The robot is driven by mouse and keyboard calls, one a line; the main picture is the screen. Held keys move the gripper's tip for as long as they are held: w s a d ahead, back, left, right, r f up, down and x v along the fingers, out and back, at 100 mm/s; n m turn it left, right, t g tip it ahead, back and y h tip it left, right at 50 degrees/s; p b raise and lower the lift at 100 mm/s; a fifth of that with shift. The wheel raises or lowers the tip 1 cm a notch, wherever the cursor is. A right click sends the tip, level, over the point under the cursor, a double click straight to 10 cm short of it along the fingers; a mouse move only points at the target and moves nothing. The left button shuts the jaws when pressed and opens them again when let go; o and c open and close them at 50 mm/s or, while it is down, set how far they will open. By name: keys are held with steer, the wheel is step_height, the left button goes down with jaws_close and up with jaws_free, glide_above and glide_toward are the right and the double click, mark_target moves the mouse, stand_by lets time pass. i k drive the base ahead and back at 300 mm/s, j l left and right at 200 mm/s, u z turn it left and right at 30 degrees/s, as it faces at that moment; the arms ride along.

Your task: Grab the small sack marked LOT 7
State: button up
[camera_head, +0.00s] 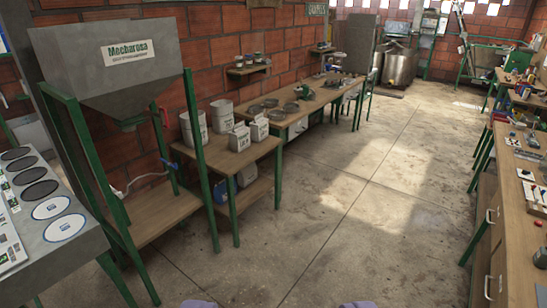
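Two small whitish sacks stand side by side on a wooden table (252,157) left of the middle. The left sack (239,137) and the right sack (260,129) both carry dark print, too small for me to read, so I cannot tell which is LOT 7. My gripper (278,304) shows only as two pale purple fingertips at the bottom edge, wide apart with bare floor between them. It is open and empty, far from the sacks.
Two whitish buckets (193,129) (222,116) stand behind and left of the sacks. A Mecharosa hopper (110,65) on a green frame stands left. A long bench (310,108) runs beyond. A cluttered workbench (520,230) lines the right. The concrete floor between is clear.

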mark_target(259, 130)
steer(key=i, duration=4.15)
steer(key=i+l, duration=0.1)
steer(key=i, duration=2)
steer(key=j+u, duration=0.05)
steer(key=j, duration=0.05)
